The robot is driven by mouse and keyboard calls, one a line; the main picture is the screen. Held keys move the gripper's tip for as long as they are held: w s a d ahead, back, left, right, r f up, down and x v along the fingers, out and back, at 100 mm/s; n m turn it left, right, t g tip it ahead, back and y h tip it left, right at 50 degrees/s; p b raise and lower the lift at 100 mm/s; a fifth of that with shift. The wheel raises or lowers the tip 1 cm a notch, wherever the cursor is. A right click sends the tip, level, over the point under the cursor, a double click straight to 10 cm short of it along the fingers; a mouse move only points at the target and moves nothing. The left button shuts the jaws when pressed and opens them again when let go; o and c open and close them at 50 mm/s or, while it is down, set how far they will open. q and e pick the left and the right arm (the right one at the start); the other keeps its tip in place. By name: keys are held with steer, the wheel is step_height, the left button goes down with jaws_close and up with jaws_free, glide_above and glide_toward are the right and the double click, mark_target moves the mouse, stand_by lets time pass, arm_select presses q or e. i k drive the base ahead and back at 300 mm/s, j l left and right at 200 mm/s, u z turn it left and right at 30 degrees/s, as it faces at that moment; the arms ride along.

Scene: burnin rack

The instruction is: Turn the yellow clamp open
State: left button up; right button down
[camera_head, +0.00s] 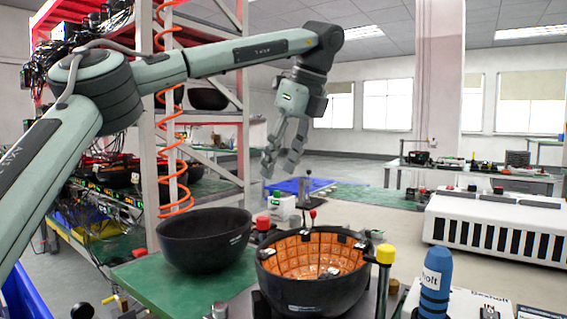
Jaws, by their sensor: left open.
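The yellow clamp (385,254) is a yellow cap on a dark upright post, at the right rim of a black bowl (312,297) lined with orange panels. Several dark clips sit along the bowl's rim. My left gripper (279,168) hangs from the arm that reaches in from the left. It is open and empty, with its fingers pointing down. In the picture it is above and to the left of the yellow clamp, well apart from it. My right gripper is not in view.
A second black bowl (204,240) sits on the green mat (137,275) at the left. A red knob (263,223) stands at the lined bowl's left rim. A blue bottle (434,283) stands right of the yellow clamp. A red and white rack with an orange coiled hose is behind at the left.

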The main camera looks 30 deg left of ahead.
mark_target(385, 256)
steer(key=k+l, duration=0.7)
steer(key=k, duration=0.2)
